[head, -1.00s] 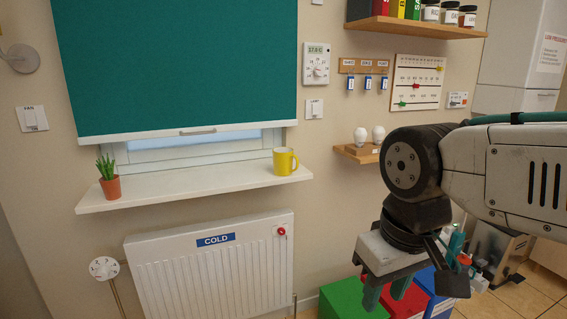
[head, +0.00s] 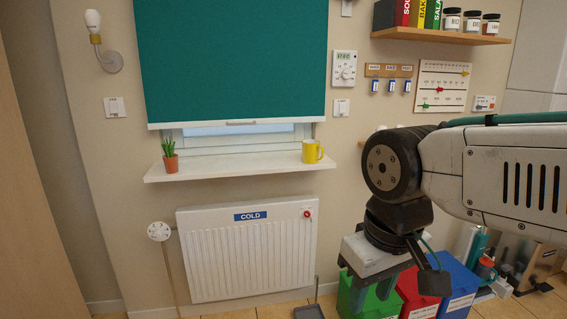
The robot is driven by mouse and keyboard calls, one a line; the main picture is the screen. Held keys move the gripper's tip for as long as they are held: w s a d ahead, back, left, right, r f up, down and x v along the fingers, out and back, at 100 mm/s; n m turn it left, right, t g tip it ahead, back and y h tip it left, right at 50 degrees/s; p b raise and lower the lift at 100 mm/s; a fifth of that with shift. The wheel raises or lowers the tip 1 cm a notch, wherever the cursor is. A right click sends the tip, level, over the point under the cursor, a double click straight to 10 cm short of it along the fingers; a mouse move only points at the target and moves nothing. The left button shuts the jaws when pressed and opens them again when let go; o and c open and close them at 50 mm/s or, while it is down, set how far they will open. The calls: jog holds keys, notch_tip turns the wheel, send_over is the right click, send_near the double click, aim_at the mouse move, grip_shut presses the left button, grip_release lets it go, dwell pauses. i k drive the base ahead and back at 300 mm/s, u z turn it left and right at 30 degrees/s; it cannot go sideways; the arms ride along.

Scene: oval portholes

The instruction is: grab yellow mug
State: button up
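The yellow mug (head: 311,152) stands upright near the right end of the white windowsill (head: 215,170), its handle to the right. My gripper (head: 373,288) hangs below my arm at the lower right, fingers pointing down, well below and to the right of the mug in the picture. Its two fingers show apart with nothing seen between them, in front of the bins. It does not touch the mug.
A potted plant (head: 170,157) stands at the sill's left end. A radiator (head: 247,252) is mounted below the sill, and a teal blind (head: 233,65) hangs above it. Green (head: 352,300), red (head: 413,290) and blue (head: 458,285) bins stand on the floor behind my gripper.

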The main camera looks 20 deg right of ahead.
aim_at(310, 148)
jog(key=u, duration=0.35)
jog(key=k, duration=0.8)
jog(key=z, duration=0.5)
jog(key=i, duration=0.6)
jog(key=z, duration=0.65)
jog(key=i, duration=1.3)
jog(key=u, duration=1.05)
jog(key=i, duration=0.35)
jog(key=u, duration=0.4)
